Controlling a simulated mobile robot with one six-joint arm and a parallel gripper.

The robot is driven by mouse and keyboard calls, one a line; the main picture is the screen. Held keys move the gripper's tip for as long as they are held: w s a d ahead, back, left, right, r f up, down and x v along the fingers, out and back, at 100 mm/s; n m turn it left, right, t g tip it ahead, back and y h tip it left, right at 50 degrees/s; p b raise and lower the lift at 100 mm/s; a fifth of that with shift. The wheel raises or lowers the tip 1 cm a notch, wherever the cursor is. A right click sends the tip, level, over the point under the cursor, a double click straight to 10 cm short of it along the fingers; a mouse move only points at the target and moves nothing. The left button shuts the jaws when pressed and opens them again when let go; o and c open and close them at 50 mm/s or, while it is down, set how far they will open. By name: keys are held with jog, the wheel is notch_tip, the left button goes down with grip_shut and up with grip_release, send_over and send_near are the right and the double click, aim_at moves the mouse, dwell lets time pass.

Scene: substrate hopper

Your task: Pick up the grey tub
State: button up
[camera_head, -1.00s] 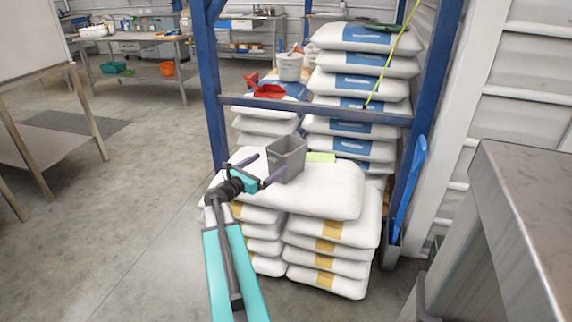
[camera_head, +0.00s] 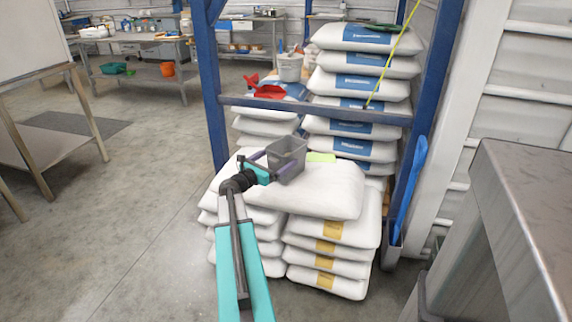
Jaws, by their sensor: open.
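White sacks (camera_head: 330,189) form the front stack. A yellow-green item (camera_head: 321,157) lies right of the tub. A blue crossbar (camera_head: 320,112) passes behind it, with blue posts either side. A metal bench (camera_head: 520,200) stands at right; open floor (camera_head: 110,220) lies left.

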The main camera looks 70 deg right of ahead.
jog(key=shift+x, duration=2)
jog(key=c, duration=1.6)
jog(key=shift+c, duration=0.6)
